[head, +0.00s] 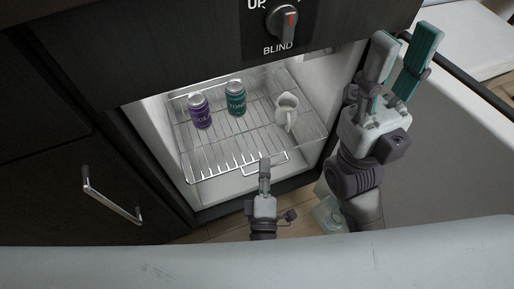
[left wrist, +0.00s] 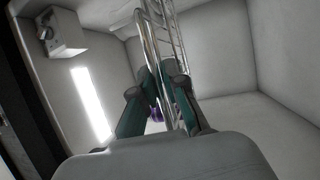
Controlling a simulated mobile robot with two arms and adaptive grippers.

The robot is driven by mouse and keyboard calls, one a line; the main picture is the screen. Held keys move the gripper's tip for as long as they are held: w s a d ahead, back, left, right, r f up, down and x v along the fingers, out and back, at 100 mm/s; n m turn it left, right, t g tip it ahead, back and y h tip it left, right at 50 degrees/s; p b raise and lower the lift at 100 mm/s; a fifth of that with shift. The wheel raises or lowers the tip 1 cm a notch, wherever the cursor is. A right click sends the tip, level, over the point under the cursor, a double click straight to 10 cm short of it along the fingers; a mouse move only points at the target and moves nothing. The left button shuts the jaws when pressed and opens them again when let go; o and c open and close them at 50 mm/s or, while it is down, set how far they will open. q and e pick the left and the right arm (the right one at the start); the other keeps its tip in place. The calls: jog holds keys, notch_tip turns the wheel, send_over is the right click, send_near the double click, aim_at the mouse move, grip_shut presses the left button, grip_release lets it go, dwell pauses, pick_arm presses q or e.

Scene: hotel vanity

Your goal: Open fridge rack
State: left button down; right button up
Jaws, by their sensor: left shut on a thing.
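The fridge rack (head: 212,168) is a wire shelf inside the open white fridge cavity, with a wire loop handle (head: 279,161) at its front. A purple can (head: 200,112), a teal can (head: 236,98) and a white jug (head: 286,112) stand upright on it. My left gripper (head: 265,167) is at the rack's front edge, shut on the handle. In the left wrist view, its teal fingers (left wrist: 160,82) close around the metal wire (left wrist: 151,50). My right gripper (head: 405,50) is open and empty, raised right of the fridge opening.
A dark panel with a knob (head: 283,21) is above the fridge. A dark cabinet door with a metal handle (head: 111,199) is on the left. A clear bottle (head: 329,214) is low by my right arm. A pale surface edge (head: 250,268) crosses the bottom of the head view.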

pick_arm(q)
jog(key=shift+s+d+r, duration=0.2)
jog(key=shift+s, duration=0.3)
jog(key=shift+s+d+r, duration=0.15)
jog(key=shift+s, duration=0.35)
jog(key=c, duration=1.3)
grip_release()
jog(key=shift+f, duration=0.1)
jog(key=shift+s+f, duration=0.1)
jog(key=shift+s, duration=0.05)
jog(key=v, duration=1.1)
jog(key=shift+s, duration=0.4)
jog(key=shift+f, duration=0.1)
